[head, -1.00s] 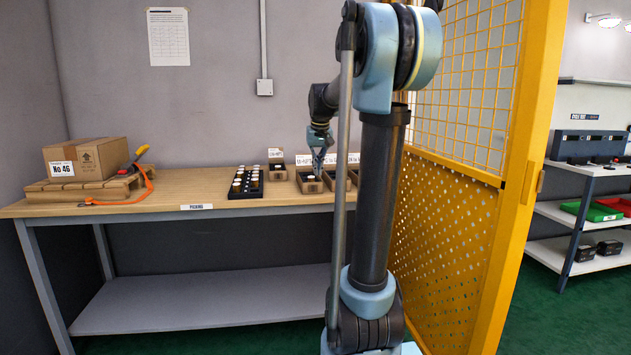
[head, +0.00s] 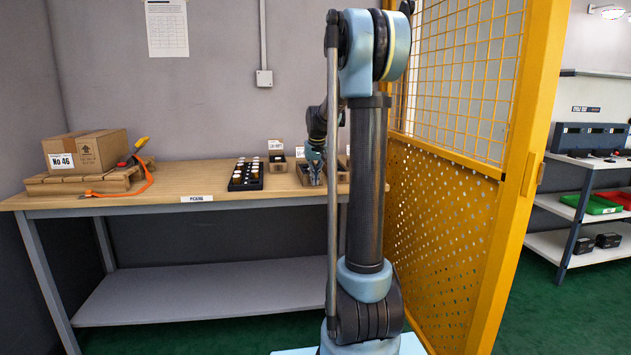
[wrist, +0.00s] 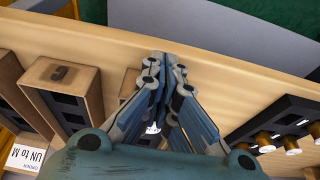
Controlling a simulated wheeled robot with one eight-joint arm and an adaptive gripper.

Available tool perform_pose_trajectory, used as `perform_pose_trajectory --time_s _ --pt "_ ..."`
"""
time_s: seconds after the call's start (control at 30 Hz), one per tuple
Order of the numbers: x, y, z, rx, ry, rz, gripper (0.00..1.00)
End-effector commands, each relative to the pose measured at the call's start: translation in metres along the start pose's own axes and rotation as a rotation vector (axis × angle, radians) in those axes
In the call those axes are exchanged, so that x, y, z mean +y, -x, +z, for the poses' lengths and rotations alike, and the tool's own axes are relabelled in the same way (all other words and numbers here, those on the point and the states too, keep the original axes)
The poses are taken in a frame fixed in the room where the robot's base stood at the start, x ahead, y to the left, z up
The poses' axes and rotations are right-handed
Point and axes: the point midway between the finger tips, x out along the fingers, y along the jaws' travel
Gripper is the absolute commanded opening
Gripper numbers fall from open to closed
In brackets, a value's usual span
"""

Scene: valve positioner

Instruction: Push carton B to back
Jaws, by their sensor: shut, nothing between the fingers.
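My gripper (head: 314,178) is shut and empty, low over the right part of the workbench, at the small open-topped carton (head: 303,177) there. In the wrist view my gripper (wrist: 165,65) hides most of a carton (wrist: 128,84) beneath it. Whether they touch I cannot tell. Another open carton (wrist: 62,92) lies left of it in that view, beside a sign reading "UN to M" (wrist: 32,155). A further carton (head: 277,164) with a white label stands farther back on the bench. No letter B is readable, so I cannot tell which is carton B.
A black tray of small capped items (head: 246,175) stands left of the cartons. A large box (head: 98,150) on a wooden pallet sits at the bench's left, beside an orange-handled tool (head: 135,150). A yellow mesh fence (head: 445,235) stands to the right.

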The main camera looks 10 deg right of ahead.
Motion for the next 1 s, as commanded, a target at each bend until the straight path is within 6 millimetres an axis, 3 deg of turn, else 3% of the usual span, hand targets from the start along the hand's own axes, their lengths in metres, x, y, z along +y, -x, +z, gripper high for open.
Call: perform_pose_trajectory --time_s 0.53,1.0 --pt "0.000 -0.002 -0.009 0.000 0.000 0.000 0.00" --pt "0.000 -0.023 -0.079 0.000 0.000 0.000 0.00"
